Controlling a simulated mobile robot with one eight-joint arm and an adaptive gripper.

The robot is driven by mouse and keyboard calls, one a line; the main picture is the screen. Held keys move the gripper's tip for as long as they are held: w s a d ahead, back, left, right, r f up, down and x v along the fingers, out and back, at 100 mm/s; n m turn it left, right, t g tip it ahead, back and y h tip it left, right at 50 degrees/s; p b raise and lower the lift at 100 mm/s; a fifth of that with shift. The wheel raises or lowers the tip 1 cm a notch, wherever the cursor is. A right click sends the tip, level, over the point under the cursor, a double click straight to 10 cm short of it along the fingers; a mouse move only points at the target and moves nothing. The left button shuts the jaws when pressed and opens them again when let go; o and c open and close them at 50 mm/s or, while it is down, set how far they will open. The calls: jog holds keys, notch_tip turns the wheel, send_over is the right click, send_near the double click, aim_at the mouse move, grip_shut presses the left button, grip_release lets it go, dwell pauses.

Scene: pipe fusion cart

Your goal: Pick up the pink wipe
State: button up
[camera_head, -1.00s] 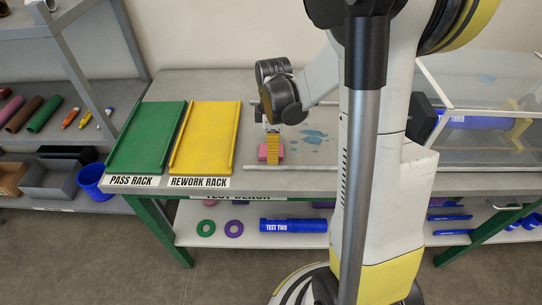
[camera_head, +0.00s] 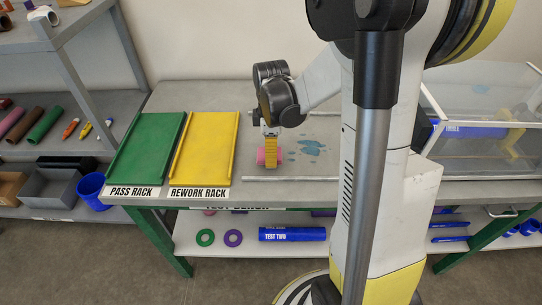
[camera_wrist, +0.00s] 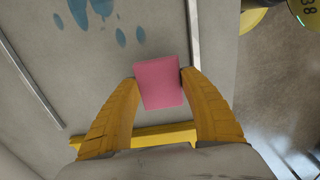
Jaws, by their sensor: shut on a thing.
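The pink wipe (camera_wrist: 159,82) is a small pink block held between the two yellow fingers of my gripper (camera_wrist: 159,88) in the wrist view. In the head view the pink wipe (camera_head: 261,157) shows on both sides of my yellow gripper (camera_head: 271,153), over the grey bench top. The gripper is shut on it. I cannot tell how far it is above the bench.
The yellow rework rack (camera_head: 205,147) and green pass rack (camera_head: 146,150) lie to the left. Blue wet spots (camera_head: 311,147) mark the bench to the right, between two rails. A clear-walled case (camera_head: 480,115) stands at the far right.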

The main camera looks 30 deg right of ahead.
jog(key=d+r+p, duration=0.3)
jog(key=d+r, duration=0.4)
jog(key=d, duration=0.4)
jog(key=shift+w+d+r+p, duration=0.3)
jog(key=shift+w+r+p, duration=0.05)
jog(key=shift+w, duration=0.1)
jog(key=shift+o, duration=1.1)
jog(key=c, duration=0.4)
